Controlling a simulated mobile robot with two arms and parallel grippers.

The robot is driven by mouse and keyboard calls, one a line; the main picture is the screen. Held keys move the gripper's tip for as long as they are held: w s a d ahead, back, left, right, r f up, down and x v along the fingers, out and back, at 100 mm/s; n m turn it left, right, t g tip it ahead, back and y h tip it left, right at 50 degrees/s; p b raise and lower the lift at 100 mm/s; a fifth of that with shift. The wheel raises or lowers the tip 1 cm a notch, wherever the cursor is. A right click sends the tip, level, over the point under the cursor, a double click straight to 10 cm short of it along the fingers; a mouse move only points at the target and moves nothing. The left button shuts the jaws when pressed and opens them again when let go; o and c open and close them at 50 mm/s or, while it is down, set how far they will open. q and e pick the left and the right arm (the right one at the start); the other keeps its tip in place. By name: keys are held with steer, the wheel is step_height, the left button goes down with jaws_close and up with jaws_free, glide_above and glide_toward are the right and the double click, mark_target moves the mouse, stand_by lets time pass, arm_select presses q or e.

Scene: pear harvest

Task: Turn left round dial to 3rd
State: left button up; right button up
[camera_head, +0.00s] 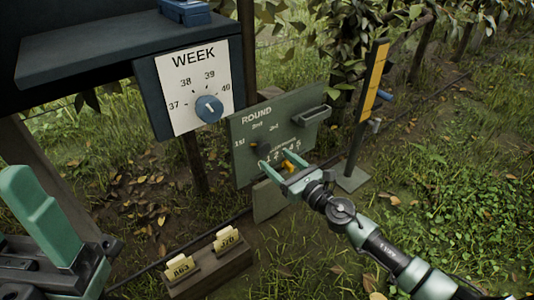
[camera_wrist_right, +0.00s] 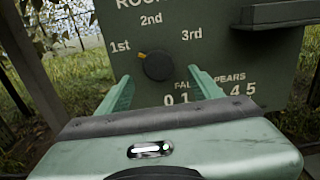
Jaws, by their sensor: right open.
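The ROUND dial is a small dark knob (camera_head: 253,147) on the green-grey board (camera_head: 240,165). In the right wrist view the knob (camera_wrist_right: 157,66) shows a yellow mark at its upper left, towards "1st"; "2nd" is above it and "3rd" to its upper right. My right gripper (camera_head: 276,160) is open in front of the board, just below the dial in the head view. In the wrist view its two fingers (camera_wrist_right: 162,76) stand on either side of the knob's lower part, apart from it. My left gripper (camera_head: 40,220) shows only partly at the left edge.
A WEEK panel (camera_head: 180,100) with a blue dial (camera_head: 209,108) stands left of the board. A fallen pears scale (camera_wrist_right: 210,93) lies below the ROUND dial. A ledge (camera_head: 310,116) juts from the board's upper right. A box with number tags (camera_head: 205,270) sits below.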

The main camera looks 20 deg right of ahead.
mark_target(265, 151)
steer(key=x, duration=0.5)
steer(key=shift+w+a, duration=0.15)
steer(key=shift+w, duration=0.1)
steer(key=c, duration=1.4)
